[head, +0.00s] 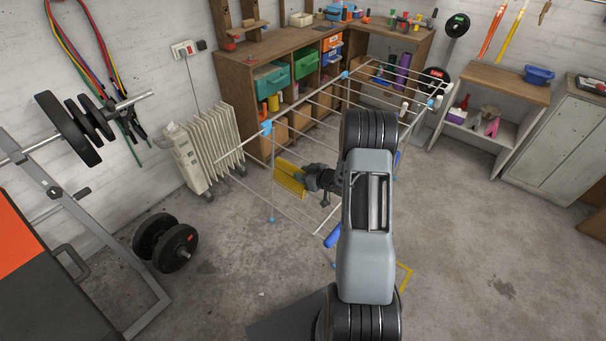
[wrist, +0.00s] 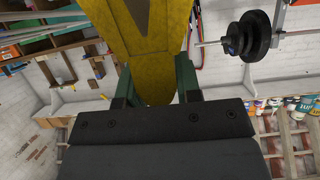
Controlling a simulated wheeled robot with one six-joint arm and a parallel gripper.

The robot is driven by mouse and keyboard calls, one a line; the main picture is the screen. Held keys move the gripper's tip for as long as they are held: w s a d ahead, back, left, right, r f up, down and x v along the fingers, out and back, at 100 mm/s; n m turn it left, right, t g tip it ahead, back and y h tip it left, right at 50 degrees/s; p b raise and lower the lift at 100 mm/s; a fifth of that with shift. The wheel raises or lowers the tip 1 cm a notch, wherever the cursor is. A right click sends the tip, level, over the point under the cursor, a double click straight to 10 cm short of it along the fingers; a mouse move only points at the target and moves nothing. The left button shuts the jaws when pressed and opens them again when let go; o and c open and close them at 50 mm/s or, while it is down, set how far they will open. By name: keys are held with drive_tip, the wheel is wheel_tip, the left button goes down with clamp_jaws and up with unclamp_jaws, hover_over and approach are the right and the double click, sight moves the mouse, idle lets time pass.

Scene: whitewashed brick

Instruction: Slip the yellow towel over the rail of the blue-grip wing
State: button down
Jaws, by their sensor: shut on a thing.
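My gripper (head: 308,181) is shut on the yellow towel (head: 289,176), which hangs folded from the jaws over the near left part of the drying rack in the head view. In the wrist view the towel (wrist: 152,35) fills the space between the green fingers (wrist: 156,88) and spreads beyond them. The white wire rack has a near wing with a blue grip (head: 333,237) at its lower end. The wing's rail (head: 272,199) runs up to the left, below and left of the towel. I cannot tell whether the towel touches the wing. My arm hides part of the rack.
A wooden workbench (head: 240,62) with bins stands behind. A far wing has white grips (head: 404,108). Floor is clear at right.

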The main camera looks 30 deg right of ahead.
drive_tip(key=shift+f+b, duration=0.95)
drive_tip(key=shift+f, duration=0.3)
drive_tip(key=c, duration=0.7)
unclamp_jaws()
drive_tip(key=shift+c, duration=0.2)
drive_tip(key=shift+r, duration=0.65)
drive_tip(key=s+a+r, duration=0.3)
drive_tip(key=s+r, duration=0.8)
drive_tip(key=s, duration=0.2)
drive_tip(key=shift+s+a+r, duration=0.2)
drive_tip(key=shift+s+r, duration=0.1)
drive_tip(key=shift+r, duration=0.1)
